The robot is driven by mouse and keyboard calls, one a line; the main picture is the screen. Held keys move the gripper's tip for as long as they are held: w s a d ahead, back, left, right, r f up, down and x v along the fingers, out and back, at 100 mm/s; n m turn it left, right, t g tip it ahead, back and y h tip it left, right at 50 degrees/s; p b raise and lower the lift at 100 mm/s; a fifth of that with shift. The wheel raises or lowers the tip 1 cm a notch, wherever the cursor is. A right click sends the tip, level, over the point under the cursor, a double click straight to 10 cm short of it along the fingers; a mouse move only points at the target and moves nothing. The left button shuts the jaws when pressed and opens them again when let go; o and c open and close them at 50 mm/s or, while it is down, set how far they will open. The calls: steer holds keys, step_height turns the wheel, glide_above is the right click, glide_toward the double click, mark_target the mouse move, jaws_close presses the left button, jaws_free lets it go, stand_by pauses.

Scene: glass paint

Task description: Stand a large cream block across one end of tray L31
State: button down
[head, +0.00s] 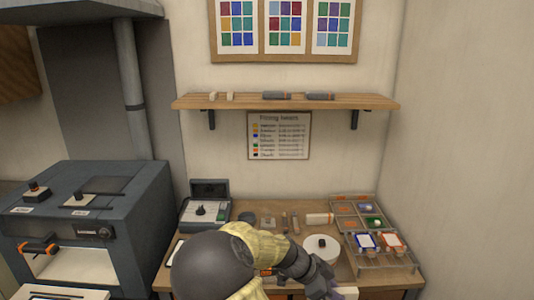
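No label L31 can be read, so I cannot tell which thing is that tray. A pale flat piece (177,252) with a dark rim lies at the worktop's left edge, partly hidden by my arm. A light tray-like piece (62,294) is cut off at the bottom left. Two small cream blocks (221,96) sit at the left of the wall shelf. A cream bar with an orange end (318,219) lies on the worktop; I cannot tell if it is a large cream block. My gripper (345,293) is low at the bottom edge, partly cut off; its fingers are unclear.
A round white pot (321,247) stands close behind my gripper. A rack (383,254) with blue-rimmed and orange-rimmed dishes is at the right. A grey instrument (205,206) stands at the back left. A large dark machine (85,220) stands left of the worktop.

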steer(key=shift+s+f, duration=0.1)
steer(key=shift+s, duration=0.1)
steer(key=shift+d+f, duration=0.1)
steer(key=shift+f, duration=0.1)
steer(key=shift+w+d+f+n+t, duration=0.1)
steer(key=shift+w+f+n+t, duration=0.2)
steer(key=shift+f, duration=0.2)
steer(key=shift+w+f+n+t, duration=0.2)
steer(key=shift+w+f+n, duration=0.05)
steer(key=shift+f+n, duration=0.2)
steer(key=shift+w+d+f+n+t, duration=0.2)
steer(key=shift+f+n+t, duration=0.25)
steer(key=shift+f, duration=0.2)
steer(key=w+a+f+n+t+y+b, duration=0.1)
steer(key=f+n+t+y, duration=0.2)
steer(key=f+n, duration=0.4)
steer(key=w+a+f+n+t+y+b, duration=0.2)
steer(key=f+n+t+y, duration=0.2)
steer(key=f+n+y, duration=0.2)
step_height(320, 180, down, 4)
steer(key=n, duration=0.2)
steer(key=shift+r+n, duration=0.15)
steer(key=shift+n, duration=0.15)
